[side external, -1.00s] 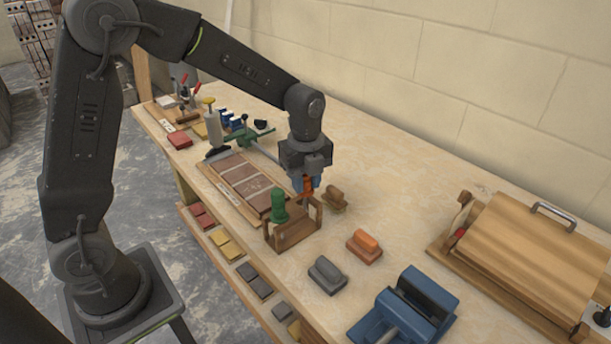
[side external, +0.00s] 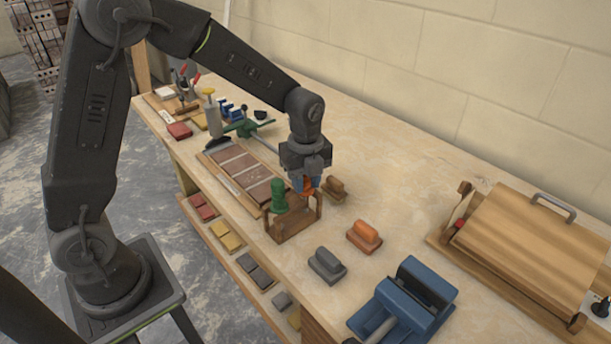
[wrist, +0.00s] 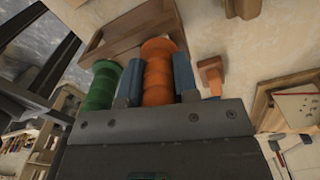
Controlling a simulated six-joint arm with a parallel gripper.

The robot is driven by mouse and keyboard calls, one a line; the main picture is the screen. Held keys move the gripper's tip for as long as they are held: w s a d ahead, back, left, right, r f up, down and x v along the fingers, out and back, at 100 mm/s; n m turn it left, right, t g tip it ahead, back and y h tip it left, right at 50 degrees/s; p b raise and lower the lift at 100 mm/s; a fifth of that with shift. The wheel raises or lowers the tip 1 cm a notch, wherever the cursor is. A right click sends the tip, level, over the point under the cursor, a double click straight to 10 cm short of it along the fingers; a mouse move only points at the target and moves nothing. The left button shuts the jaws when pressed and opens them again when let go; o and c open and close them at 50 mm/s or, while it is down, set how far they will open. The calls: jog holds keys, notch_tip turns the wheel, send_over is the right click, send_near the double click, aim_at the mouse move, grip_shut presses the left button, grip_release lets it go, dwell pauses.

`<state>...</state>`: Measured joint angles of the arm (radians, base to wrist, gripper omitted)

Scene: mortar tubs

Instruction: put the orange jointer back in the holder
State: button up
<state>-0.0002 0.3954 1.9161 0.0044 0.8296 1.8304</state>
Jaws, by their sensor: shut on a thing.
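The orange jointer (side external: 307,188) is held upright by its ribbed handle in my gripper (side external: 304,183), at the right end of the wooden holder (side external: 293,226). The wrist view shows the orange handle (wrist: 158,72) between the two blue fingers of my gripper (wrist: 158,82), which are shut on it. The green jointer (side external: 279,196) stands in the holder, to the left of the orange one. It also shows in the wrist view (wrist: 102,85). The orange jointer's lower end is hidden, so I cannot tell whether it is seated in the holder.
A brown-handled float (side external: 336,190) lies just behind the holder. An orange float (side external: 365,236), a grey float (side external: 327,265) and a blue vise-like tool (side external: 405,305) are to the right. A brick panel (side external: 245,176) lies to the left. Bare bench lies behind.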

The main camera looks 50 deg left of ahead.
jog(key=shift+f, duration=0.1)
jog(key=o, duration=1.5)
jog(key=shift+r, duration=4.05)
